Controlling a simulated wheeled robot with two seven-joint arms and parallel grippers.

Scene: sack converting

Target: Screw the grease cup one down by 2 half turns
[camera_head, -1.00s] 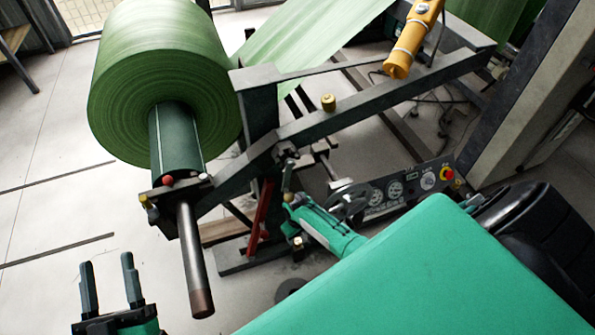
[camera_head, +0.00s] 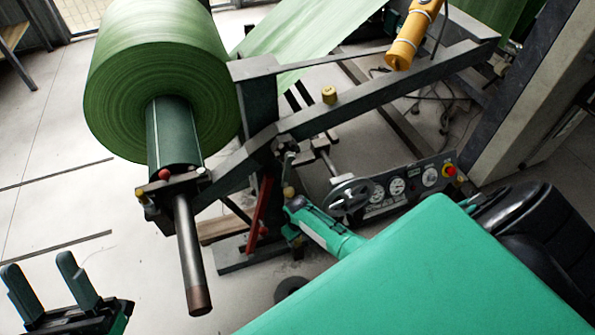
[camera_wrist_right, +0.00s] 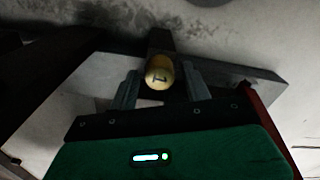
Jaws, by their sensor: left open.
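Grease cup one appears to be the small brass cap (camera_head: 289,192) low on the machine frame in the head view. In the right wrist view the brass cap (camera_wrist_right: 159,72) faces the camera with a dark mark like a 1, turned sideways. My right gripper (camera_wrist_right: 160,88) has one finger on each side of the cap, with a visible gap at each side. In the head view my right gripper (camera_head: 290,212) is small and partly hidden at the cap. My left gripper (camera_head: 40,283) is open and empty at the lower left, away from the machine.
A large green roll (camera_head: 155,80) sits on a shaft (camera_head: 190,255) that sticks out toward me. Another brass cup (camera_head: 329,95) stands on the sloping beam. A handwheel (camera_head: 349,196), gauge panel (camera_head: 405,187) and red lever (camera_head: 260,215) are close to my right gripper.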

